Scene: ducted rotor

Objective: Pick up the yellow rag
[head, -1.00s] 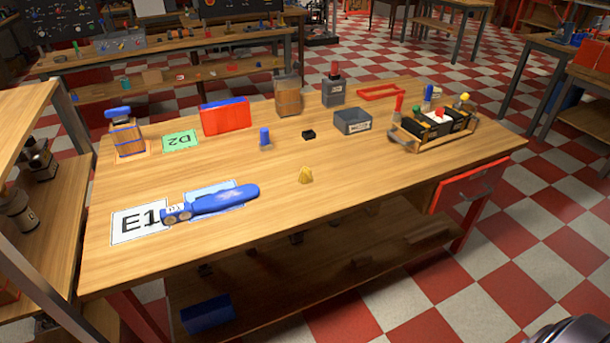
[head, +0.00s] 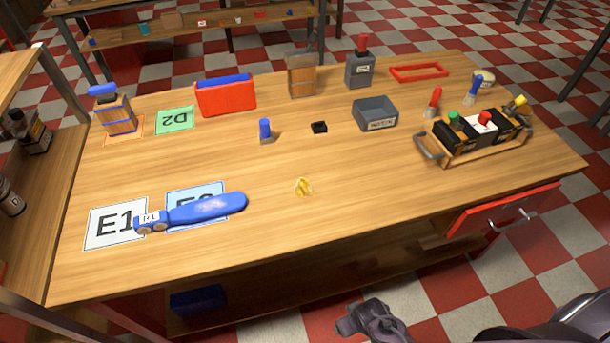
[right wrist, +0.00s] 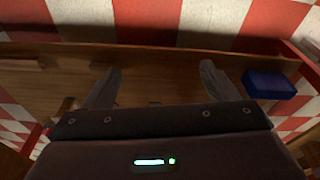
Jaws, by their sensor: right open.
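My right gripper (head: 368,322) shows at the bottom of the head view, in front of the bench and apart from the rag. In the right wrist view its fingers (right wrist: 161,72) are spread with nothing between them. The rag is not visible in that view, which shows the lower shelf and floor. My left gripper is not in view.
A blue-handled tool (head: 205,208) lies across the E cards left of the rag. A grey bin (head: 375,115), a black block (head: 319,128) and a blue-topped piece (head: 265,131) stand behind it. A wooden caddy (head: 470,150) stands right. A red drawer (head: 505,212) is under the bench edge.

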